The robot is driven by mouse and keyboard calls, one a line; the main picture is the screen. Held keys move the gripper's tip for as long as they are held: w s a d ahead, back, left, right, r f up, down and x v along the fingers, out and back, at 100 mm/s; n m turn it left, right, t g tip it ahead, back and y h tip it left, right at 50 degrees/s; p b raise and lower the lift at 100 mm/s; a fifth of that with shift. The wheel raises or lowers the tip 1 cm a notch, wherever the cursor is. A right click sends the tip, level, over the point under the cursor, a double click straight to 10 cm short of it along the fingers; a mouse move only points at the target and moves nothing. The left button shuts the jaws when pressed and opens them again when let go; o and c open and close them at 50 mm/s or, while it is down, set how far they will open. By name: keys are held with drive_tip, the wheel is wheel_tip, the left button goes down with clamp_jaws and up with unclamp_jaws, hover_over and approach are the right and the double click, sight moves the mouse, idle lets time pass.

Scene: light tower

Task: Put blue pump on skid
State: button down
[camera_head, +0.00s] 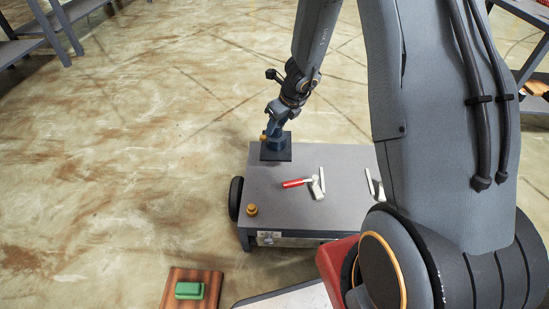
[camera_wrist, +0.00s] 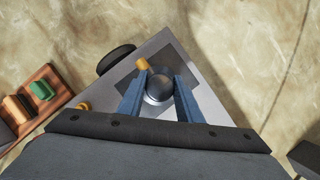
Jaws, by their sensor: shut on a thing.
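The blue pump (camera_head: 277,142) is a dark blue, rounded body with a small brass-yellow port on its left side. It is upright at the far left part of a grey wheeled cart's top. My gripper (camera_head: 279,117) is above it. In the wrist view, the two blue fingers of my gripper (camera_wrist: 160,80) close around the round top of the pump (camera_wrist: 157,91). A dark square plate (camera_head: 283,157) lies directly under the pump on the cart; it also shows in the wrist view (camera_wrist: 195,68). I cannot tell whether this plate is the skid or the pump's own base.
The grey cart (camera_head: 270,184) also carries a red-handled tool (camera_head: 296,183), pale metal parts and a brass knob (camera_head: 251,210). A wooden board with a green block (camera_head: 190,290) is at the lower left. Shelving stands at the upper left. The floor left of the cart is clear.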

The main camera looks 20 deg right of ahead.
sight(281, 138)
drive_tip(key=shift+f+b, duration=4)
drive_tip(key=shift+f, duration=0.9)
drive_tip(key=shift+f, duration=0.15)
drive_tip(key=c, duration=1.3)
unclamp_jaws()
drive_tip(key=shift+o, duration=0.2)
drive_tip(key=p+v, duration=0.7)
drive_tip(key=v, duration=0.5)
